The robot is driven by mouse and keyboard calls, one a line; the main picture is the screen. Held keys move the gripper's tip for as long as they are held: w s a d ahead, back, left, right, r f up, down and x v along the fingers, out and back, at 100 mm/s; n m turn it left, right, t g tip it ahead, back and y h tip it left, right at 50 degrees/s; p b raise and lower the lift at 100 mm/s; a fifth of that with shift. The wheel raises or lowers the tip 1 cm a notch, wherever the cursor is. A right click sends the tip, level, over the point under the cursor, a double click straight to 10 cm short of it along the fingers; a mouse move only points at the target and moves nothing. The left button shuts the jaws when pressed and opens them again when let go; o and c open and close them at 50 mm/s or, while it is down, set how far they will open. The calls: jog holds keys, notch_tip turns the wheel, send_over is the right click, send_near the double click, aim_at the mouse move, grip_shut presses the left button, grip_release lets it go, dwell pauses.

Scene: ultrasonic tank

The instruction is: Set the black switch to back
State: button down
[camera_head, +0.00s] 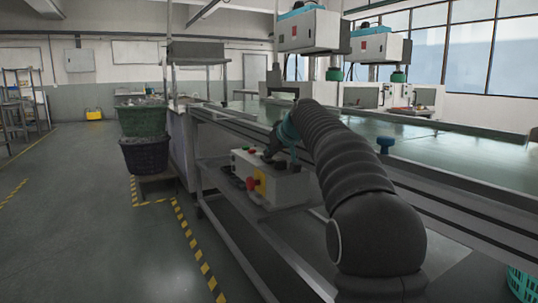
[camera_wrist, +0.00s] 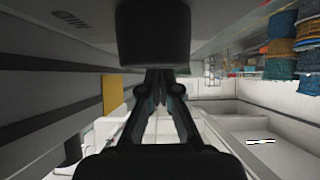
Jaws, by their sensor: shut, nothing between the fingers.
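The control box (camera_head: 288,188) is a pale box under the near side of the long table, with a yellow plate (camera_head: 260,184) and a red mushroom button (camera_head: 251,184) on its face. My gripper (camera_head: 271,155) is at the top of this box, at the end of my dark arm. In the wrist view its fingers (camera_wrist: 161,88) are together with nothing between them. I cannot pick out the black switch for sure; my gripper covers part of the box top. I cannot tell whether the gripper touches the switch, or how the switch is set.
The long green-topped table (camera_head: 450,152) runs along the right, with a blue knob (camera_head: 385,144) on its edge. A green basket (camera_head: 142,120) sits on a black basket (camera_head: 146,154) at the left. The floor (camera_head: 100,225) left of the striped tape is clear.

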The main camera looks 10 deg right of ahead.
aim_at(272, 161)
jog(key=shift+f, duration=0.45)
jog(key=r+p, duration=0.2)
jog(key=r, duration=0.1)
jog(key=r+p, duration=0.1)
jog(key=r, duration=0.1)
jog(key=shift+s+d, duration=0.15)
jog(key=shift+s, duration=0.15)
jog(key=v, duration=1)
jog(key=shift+b, duration=0.35)
jog(key=shift+w+f, duration=0.1)
jog(key=shift+f, duration=0.05)
jog(key=shift+w+a+r, duration=0.25)
jog(key=shift+w, duration=0.45)
jog(key=shift+w+f, duration=0.1)
